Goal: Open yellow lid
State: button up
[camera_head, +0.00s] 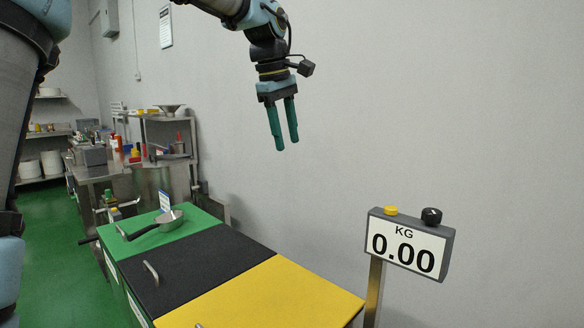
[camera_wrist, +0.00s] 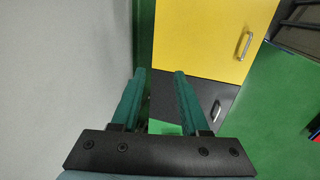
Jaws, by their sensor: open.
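The yellow lid (camera_head: 270,298) lies flat and closed at the near end of a row of lids, beside the black lid (camera_head: 190,265). The yellow lid also fills the upper middle of the wrist view (camera_wrist: 200,35), with its metal handle (camera_wrist: 245,45) near its right edge. In the head view only the tip of that handle (camera_head: 199,326) shows at the bottom edge. My gripper (camera_head: 287,146) is open and empty, high above the lids and near the wall. Its green fingers (camera_wrist: 158,75) point down, apart from everything.
A green lid (camera_head: 190,232) with a metal scoop (camera_head: 168,220) on it lies beyond the black lid. A scale display (camera_head: 408,245) reading 0.00 stands on a post at the right. A cluttered steel table (camera_head: 100,172) is behind. The air above the lids is clear.

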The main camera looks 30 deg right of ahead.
jog(key=x, duration=0.7)
jog(key=shift+f+p, duration=0.2)
jog(key=shift+p, duration=0.25)
jog(key=shift+d, duration=0.1)
jog(key=shift+c, duration=0.3)
grip_shut()
dwell(0.5)
jog(key=shift+o, duration=0.3)
grip_release()
jog(key=b+v, duration=0.1)
jog(key=v, duration=0.9)
jog(key=shift+r, duration=0.4)
